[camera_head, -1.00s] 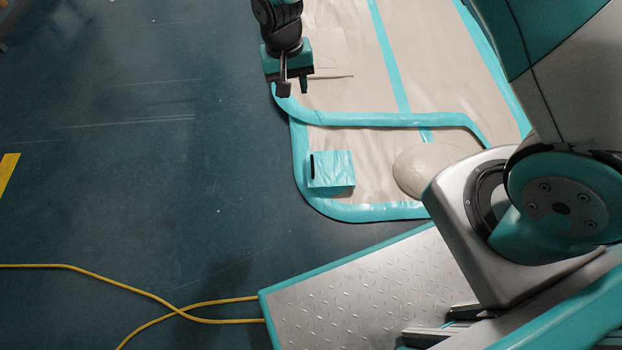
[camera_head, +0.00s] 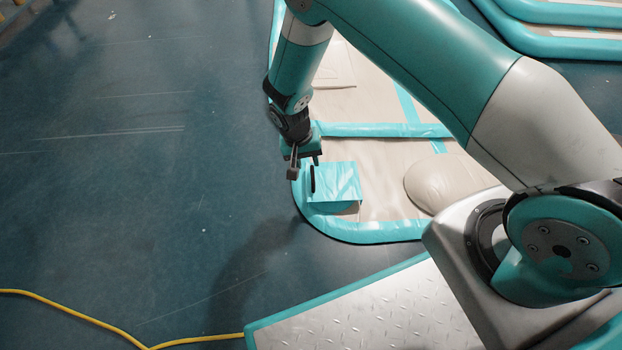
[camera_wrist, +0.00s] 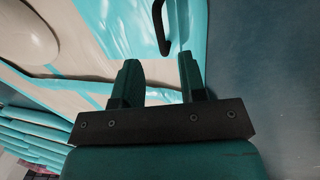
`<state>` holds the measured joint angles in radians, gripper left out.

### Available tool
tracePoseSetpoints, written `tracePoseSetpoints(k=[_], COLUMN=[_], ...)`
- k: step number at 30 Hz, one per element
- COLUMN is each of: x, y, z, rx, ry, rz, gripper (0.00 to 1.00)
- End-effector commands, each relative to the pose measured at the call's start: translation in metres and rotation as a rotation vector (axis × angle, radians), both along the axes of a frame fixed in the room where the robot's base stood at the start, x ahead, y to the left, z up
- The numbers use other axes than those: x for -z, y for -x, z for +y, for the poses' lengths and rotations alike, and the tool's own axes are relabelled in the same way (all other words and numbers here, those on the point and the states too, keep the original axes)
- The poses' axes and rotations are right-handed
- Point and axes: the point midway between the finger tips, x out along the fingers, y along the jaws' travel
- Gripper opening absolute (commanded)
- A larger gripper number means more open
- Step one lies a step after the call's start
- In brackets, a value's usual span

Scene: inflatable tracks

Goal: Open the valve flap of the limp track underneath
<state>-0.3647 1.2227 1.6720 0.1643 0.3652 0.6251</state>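The limp track (camera_head: 375,157) lies flat on the floor, beige with teal edges and bands. Its teal square valve flap (camera_head: 338,182) sits near the closest left corner, with a black handle on its left edge. The handle (camera_wrist: 162,28) shows in the wrist view ahead of the gap between my fingers, beside the shiny teal flap (camera_wrist: 115,22). My gripper (camera_head: 304,168) is open and empty, just left of the flap; its two fingers (camera_wrist: 160,78) stand apart in the wrist view. The flap appears closed. My arm hides part of the track.
A rounded beige bulge (camera_head: 440,183) rises from the track right of the flap. Other teal-edged tracks (camera_head: 550,40) lie at the upper right. A yellow cable (camera_head: 75,317) crosses the floor at lower left. The dark floor (camera_head: 150,200) left of the track is mostly clear.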

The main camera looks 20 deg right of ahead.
Motion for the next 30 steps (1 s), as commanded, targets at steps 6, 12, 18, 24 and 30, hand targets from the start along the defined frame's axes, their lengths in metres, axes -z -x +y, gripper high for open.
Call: tracePoseSetpoints(k=[6,12,18,24,30], x=[0.047,0.062,0.064,0.063,0.063], y=[0.003,0.004,0.004,0.004,0.004], z=[-0.008,-0.012,-0.012,-0.012,-0.012], rx=[0.000,0.000,0.000,0.000,0.000], ry=[0.001,0.001,0.000,0.000,0.000], rz=[0.001,0.001,0.001,0.001,0.001], gripper=[0.38,0.38,0.38,0.24,0.00])
